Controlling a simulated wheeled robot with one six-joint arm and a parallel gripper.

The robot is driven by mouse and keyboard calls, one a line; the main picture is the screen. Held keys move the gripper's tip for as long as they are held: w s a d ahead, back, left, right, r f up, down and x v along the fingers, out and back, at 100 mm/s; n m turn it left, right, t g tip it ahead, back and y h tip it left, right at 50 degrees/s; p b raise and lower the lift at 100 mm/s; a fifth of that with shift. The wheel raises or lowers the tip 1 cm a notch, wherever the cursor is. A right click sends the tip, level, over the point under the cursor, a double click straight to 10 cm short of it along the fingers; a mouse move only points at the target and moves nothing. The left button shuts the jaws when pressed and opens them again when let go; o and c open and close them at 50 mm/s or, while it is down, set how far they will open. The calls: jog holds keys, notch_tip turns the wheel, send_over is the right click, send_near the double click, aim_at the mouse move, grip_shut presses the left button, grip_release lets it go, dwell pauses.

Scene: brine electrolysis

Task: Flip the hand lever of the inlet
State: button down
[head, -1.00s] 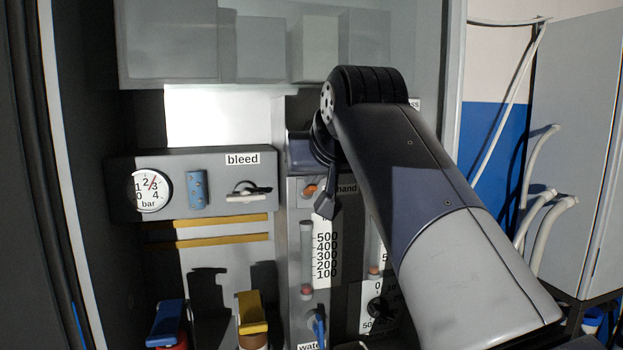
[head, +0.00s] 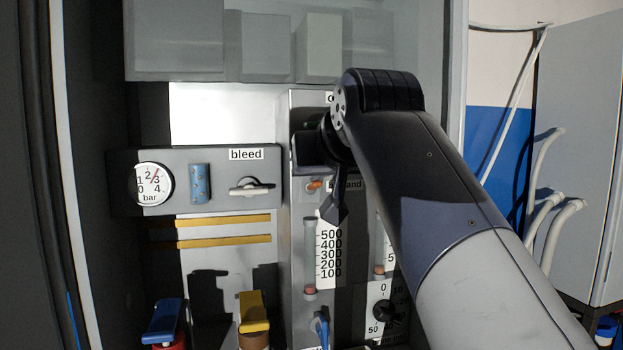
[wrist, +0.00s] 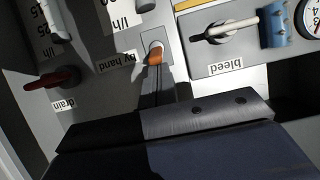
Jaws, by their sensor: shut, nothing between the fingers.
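The hand lever is a small orange-tipped lever (head: 314,184) beside the "by hand" label on the grey panel. I take it to be the inlet's lever; no inlet label is readable. In the wrist view the orange lever (wrist: 155,55) sits just beyond my fingertips. My gripper (head: 334,212) is shut and empty, pointing down in front of the panel, a little below and right of the lever in the head view.
The bleed box with its lever (head: 250,187) and a pressure gauge (head: 154,184) is on the left. Flow tubes with scales (head: 328,254), a black dial (head: 386,310) and a blue lever (head: 321,328) lie below. A red drain lever (wrist: 55,79) shows in the wrist view.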

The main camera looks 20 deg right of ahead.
aim_at(316, 188)
jog(key=shift+s+f+t+b, duration=0.2)
jog(key=shift+f+t+b, duration=0.45)
jog(key=shift+b, duration=0.95)
jog(key=shift+s+f+t+b, duration=0.2)
jog(key=shift+f+t+b, duration=0.45)
jog(key=shift+b, duration=0.95)
jog(key=f+t+b, duration=0.1)
jog(key=t+b, duration=0.1)
jog(key=b, duration=0.3)
jog(key=shift+s, duration=0.15)
jog(key=shift+r+p, duration=0.3)
jog(key=shift+s, duration=0.1)
